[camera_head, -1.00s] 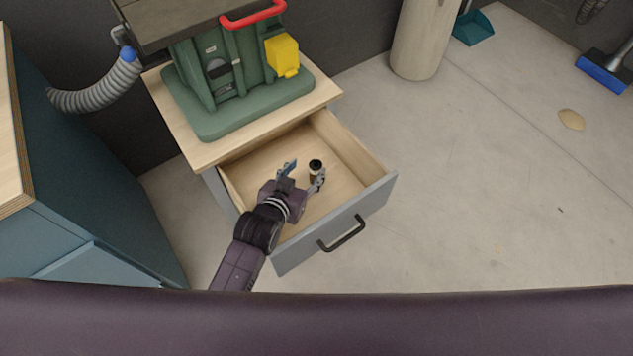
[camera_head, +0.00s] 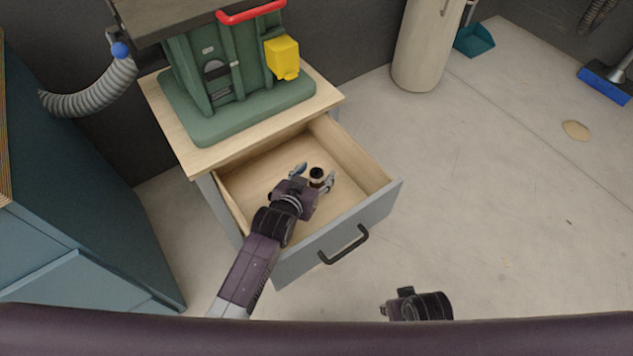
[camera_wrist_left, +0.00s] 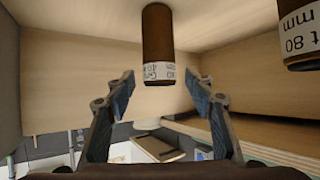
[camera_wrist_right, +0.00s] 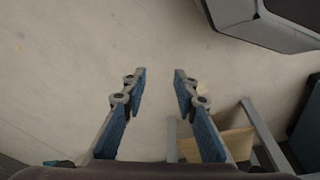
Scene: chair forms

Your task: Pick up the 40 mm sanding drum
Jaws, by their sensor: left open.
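In the left wrist view a brown sanding drum (camera_wrist_left: 157,38) with a white label, partly readable as "40 m", is ahead between the open fingers of my left gripper (camera_wrist_left: 163,87), apart from them. In the head view a dark-topped drum (camera_head: 317,176) stands in the open drawer, between the fingertips of my left gripper (camera_head: 314,174). A second brown drum (camera_wrist_left: 294,18), labelled "80" and "mm", shows at the right edge of the left wrist view. I cannot make it out in the head view. My right gripper (camera_wrist_right: 161,75) is open and empty over the floor.
The wooden drawer (camera_head: 352,158) has a grey front with a black handle (camera_head: 345,244). Its walls enclose my left gripper. A green machine (camera_head: 235,85) stands on the cabinet top behind. A blue cabinet (camera_head: 70,210) stands at left. The floor at right is mostly clear.

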